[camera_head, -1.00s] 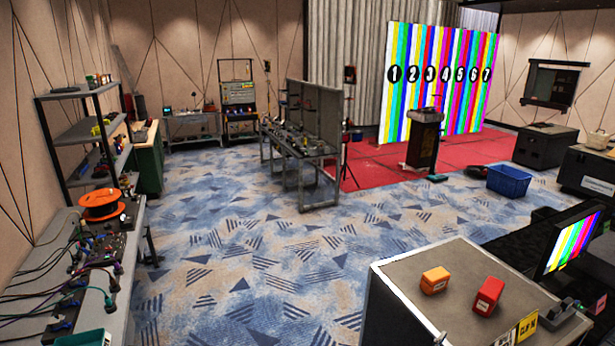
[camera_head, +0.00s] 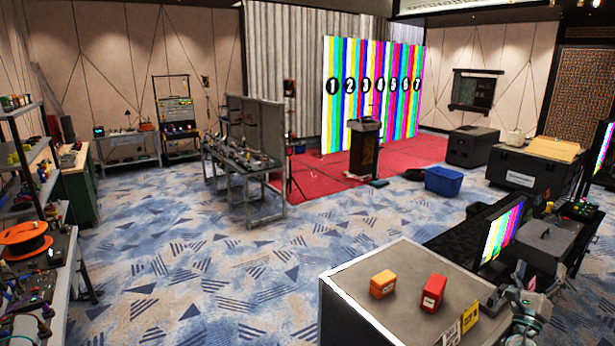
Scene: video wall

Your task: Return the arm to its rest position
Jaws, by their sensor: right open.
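My right gripper (camera_head: 527,301) shows at the lower right in the head view, beside the right edge of the grey-topped case. It is open, and I see nothing between its fingers. An orange box (camera_head: 383,284) and a red box (camera_head: 432,292) stand apart on the grey-topped case (camera_head: 375,262), to the left of the gripper. My left gripper is out of view.
A monitor with colour bars (camera_head: 502,232) and a grey case (camera_head: 545,246) stand behind the gripper. A blue crate (camera_head: 443,181) sits on the floor. Open carpet (camera_head: 200,265) lies to the left.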

